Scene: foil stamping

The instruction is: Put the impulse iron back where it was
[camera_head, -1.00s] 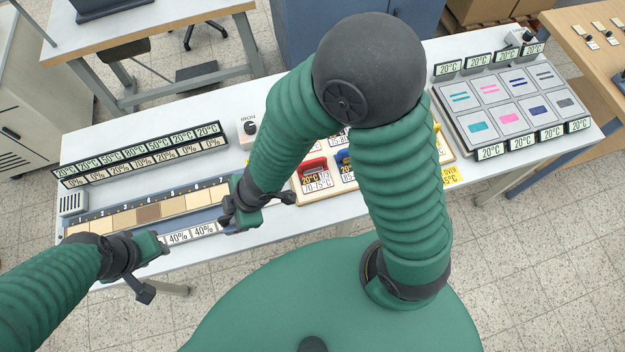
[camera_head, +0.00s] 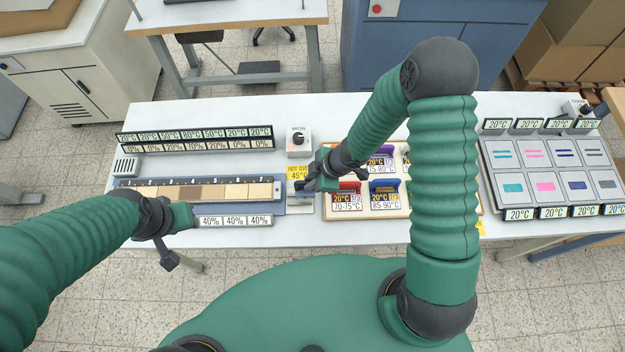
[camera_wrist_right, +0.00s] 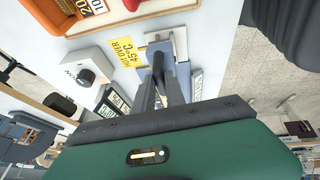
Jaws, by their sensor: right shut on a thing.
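My right gripper (camera_head: 318,180) is over the table between the long sample tray and the stamp board, just right of the yellow hot-over-45°C label (camera_head: 297,173). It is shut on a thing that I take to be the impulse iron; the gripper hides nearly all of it. In the right wrist view the dark fingers (camera_wrist_right: 158,72) come close together, and a pale plate (camera_wrist_right: 160,36) lies beyond them beside the yellow label (camera_wrist_right: 126,51). The white iron control box (camera_head: 298,140) with a black knob stands behind the label. My left gripper (camera_head: 178,218) is by the tray's front edge; its fingertips are unclear.
The sample tray (camera_head: 281,196) holds a strip of brown patches, with display rows behind and in front. The wooden stamp board (camera_head: 345,213) carries red, blue and purple-handled stamps. A grey panel (camera_head: 487,165) with coloured swatches is at right.

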